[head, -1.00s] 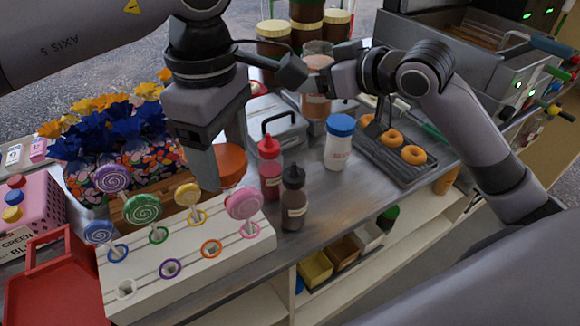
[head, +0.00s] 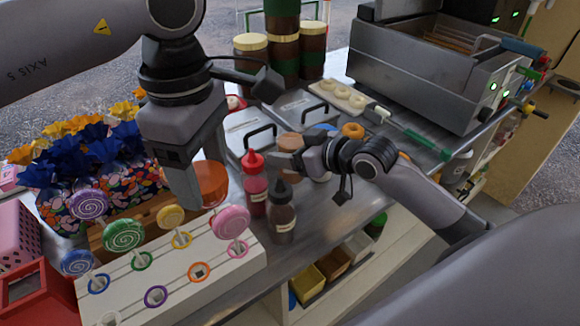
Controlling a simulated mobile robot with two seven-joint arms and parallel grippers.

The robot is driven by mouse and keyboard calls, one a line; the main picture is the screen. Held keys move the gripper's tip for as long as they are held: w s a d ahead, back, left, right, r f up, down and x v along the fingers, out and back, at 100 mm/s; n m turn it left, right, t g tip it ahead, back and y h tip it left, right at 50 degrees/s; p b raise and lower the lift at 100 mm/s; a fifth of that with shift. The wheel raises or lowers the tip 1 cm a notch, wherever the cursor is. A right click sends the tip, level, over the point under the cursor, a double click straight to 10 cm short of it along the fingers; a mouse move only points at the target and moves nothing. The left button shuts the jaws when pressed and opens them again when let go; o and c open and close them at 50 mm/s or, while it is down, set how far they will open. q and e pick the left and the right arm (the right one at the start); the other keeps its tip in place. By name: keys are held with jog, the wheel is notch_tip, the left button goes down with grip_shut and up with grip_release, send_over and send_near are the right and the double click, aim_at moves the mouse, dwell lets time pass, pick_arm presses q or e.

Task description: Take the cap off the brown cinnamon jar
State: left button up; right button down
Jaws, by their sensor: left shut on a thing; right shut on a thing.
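My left gripper (head: 192,190) points down at the left and is shut on the round orange-brown cap (head: 212,183), held behind the lollipop stand. My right gripper (head: 288,158) reaches in from the right, just behind the squeeze bottles, and is shut on the brown cinnamon jar (head: 290,142). Only the jar's pinkish-brown top shows above the fingers. Its lower part is hidden by the gripper and bottles, so I cannot tell whether it touches the counter. The cap and jar are apart.
A red bottle (head: 254,188) and a dark bottle (head: 281,215) stand in front of my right gripper. The blue-capped jar (head: 325,127) is mostly hidden behind it. A white lollipop stand (head: 215,275) fills the front left. Several brown jars (head: 252,65) stand at the back.

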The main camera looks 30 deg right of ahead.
jog(key=shift+f, duration=2.2)
jog(key=shift+f, duration=0.15)
jog(key=shift+c, duration=2.1)
grip_release()
